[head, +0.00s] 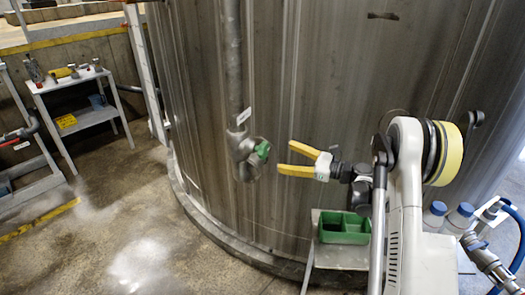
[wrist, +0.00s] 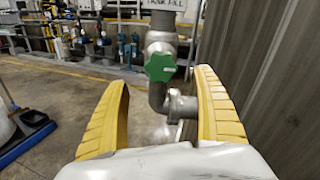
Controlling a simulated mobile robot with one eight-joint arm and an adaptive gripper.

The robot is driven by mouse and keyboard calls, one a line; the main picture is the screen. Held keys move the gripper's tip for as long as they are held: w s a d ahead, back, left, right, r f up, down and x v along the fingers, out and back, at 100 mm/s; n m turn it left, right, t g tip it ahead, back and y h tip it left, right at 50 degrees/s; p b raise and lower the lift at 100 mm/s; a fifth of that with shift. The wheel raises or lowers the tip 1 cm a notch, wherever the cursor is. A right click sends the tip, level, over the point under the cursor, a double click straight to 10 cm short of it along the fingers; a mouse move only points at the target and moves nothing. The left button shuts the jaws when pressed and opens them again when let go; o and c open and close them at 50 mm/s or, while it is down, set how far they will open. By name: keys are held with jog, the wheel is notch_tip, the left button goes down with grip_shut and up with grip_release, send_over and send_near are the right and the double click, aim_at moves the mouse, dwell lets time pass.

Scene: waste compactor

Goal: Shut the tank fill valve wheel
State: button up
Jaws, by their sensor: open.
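The tank fill valve wheel is a small green knob (head: 263,150) on a grey valve body (head: 241,147) at the foot of a vertical pipe against the large tank. My gripper (head: 283,159) has two yellow fingers, is open and empty, and is just right of the wheel, with a small gap. In the wrist view the green wheel (wrist: 160,66) is ahead, between and beyond the yellow fingers of my gripper (wrist: 165,95). A grey elbow pipe runs below it. Whether the valve is open or shut cannot be told.
The metal tank (head: 320,80) curves close behind the valve. A green bin (head: 343,227) sits below my gripper. A white shelf cart (head: 84,120) stands at left. Blue-capped bottles (head: 447,214) and a blue hose (head: 514,235) are at lower right. The concrete floor at left is clear.

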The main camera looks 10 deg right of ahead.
aim_at(266, 151)
jog(key=b+x, duration=0.2)
jog(key=x, duration=0.7)
jog(key=shift+w+a+b, duration=0.2)
jog(key=shift+a+b, duration=0.05)
jog(key=shift+b, duration=0.05)
jog(key=c, duration=1.2)
